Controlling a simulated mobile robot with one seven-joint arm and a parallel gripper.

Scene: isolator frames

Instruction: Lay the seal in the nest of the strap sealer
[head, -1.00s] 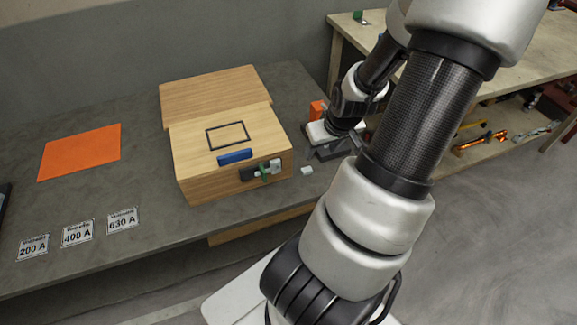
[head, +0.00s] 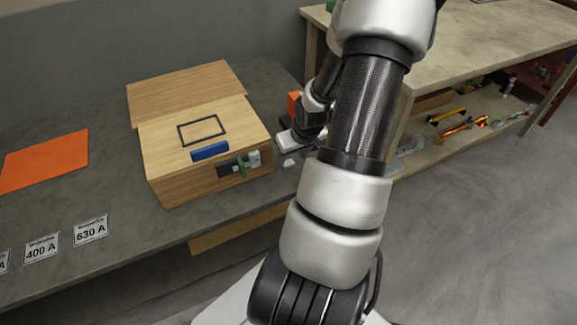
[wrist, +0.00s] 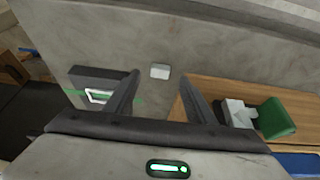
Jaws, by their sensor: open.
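The seal (wrist: 160,71) is a small pale grey tile lying on the grey bench top; it also shows in the head view (head: 288,163). My gripper (wrist: 161,82) is open and empty above the bench, with the seal in line with the gap between its fingertips, apparently beyond them. A dark block with a green-and-white outlined recess, apparently the strap sealer (wrist: 97,84) and its nest, sits left of my fingers in the wrist view. In the head view my arm and gripper hide most or all of it.
A wooden box (head: 205,140) with a blue handle (head: 210,151) and a hasp with a green part (head: 241,166) stands close left of my gripper. An orange sheet (head: 45,160) and number labels (head: 91,230) lie farther left. An orange block (head: 293,104) stands behind.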

